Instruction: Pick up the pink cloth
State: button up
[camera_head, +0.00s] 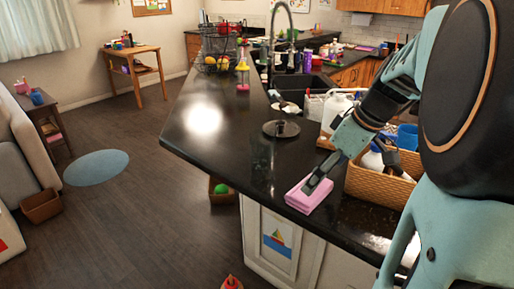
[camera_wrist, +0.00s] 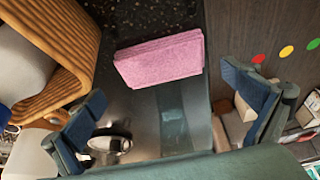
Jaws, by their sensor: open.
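The pink cloth (camera_head: 309,195) is a folded block lying flat on the black countertop near its front edge. In the wrist view the cloth (camera_wrist: 160,58) shows whole at the upper middle, beyond the fingertips. My gripper (camera_head: 315,185) is over the cloth in the head view, pointing down at it. In the wrist view my gripper (camera_wrist: 170,92) is open, with its two fingers wide apart and nothing between them. I cannot tell from the head view whether a fingertip touches the cloth.
A wicker basket (camera_head: 378,186) stands right of the cloth, close to my arm; it also shows in the wrist view (camera_wrist: 70,45). White bottles (camera_head: 335,108) stand behind. A dark round lid-like object (camera_head: 281,128) lies on the counter. The counter left of the cloth (camera_head: 225,145) is clear.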

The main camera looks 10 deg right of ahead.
aim_at(296, 198)
jog(key=shift+x, duration=2.4)
jog(key=shift+s+a, duration=0.1)
jog(key=c, duration=0.9)
jog(key=shift+o, duration=0.2)
jog(key=shift+p, duration=0.3)
